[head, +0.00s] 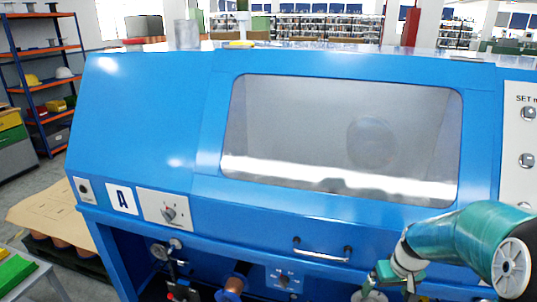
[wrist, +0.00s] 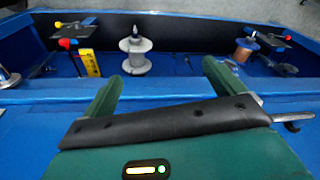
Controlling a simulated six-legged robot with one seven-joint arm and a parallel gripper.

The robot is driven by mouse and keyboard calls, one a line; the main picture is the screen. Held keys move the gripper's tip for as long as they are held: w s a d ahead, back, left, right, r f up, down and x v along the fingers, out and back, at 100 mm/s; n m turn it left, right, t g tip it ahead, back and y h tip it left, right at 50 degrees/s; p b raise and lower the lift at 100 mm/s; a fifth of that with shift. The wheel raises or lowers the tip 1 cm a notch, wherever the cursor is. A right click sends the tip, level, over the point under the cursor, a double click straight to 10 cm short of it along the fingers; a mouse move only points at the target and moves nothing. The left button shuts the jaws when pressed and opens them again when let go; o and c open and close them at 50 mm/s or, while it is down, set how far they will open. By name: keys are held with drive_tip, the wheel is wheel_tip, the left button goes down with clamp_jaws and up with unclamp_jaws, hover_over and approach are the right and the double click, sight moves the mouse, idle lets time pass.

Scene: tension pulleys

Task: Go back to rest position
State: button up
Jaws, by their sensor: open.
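My gripper (wrist: 161,72) shows in the wrist view with its two green fingers wide apart and nothing between them. Beyond the fingertips, a grey spool (wrist: 137,62) stands upright inside the blue machine's bay, apart from the gripper. In the head view my teal arm is at the lower right, in front of the blue machine (head: 140,110).
The machine has a closed window (head: 300,130) and a metal handle (head: 322,252) below it. A copper-coloured spool (wrist: 245,50) and a yellow part (wrist: 88,63) are in the bay. Shelves (head: 45,85) stand at the left. Floor shows between shelves and machine.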

drive_tip(key=s+a+r+t, duration=0.3)
drive_tip(key=s+a+r, duration=1.3)
drive_tip(key=r, duration=0.2)
drive_tip(key=shift+s+r+t+h, duration=0.2)
drive_tip(key=shift+s+t+h, duration=0.1)
drive_tip(key=shift+t+h, duration=0.1)
idle(0.4)
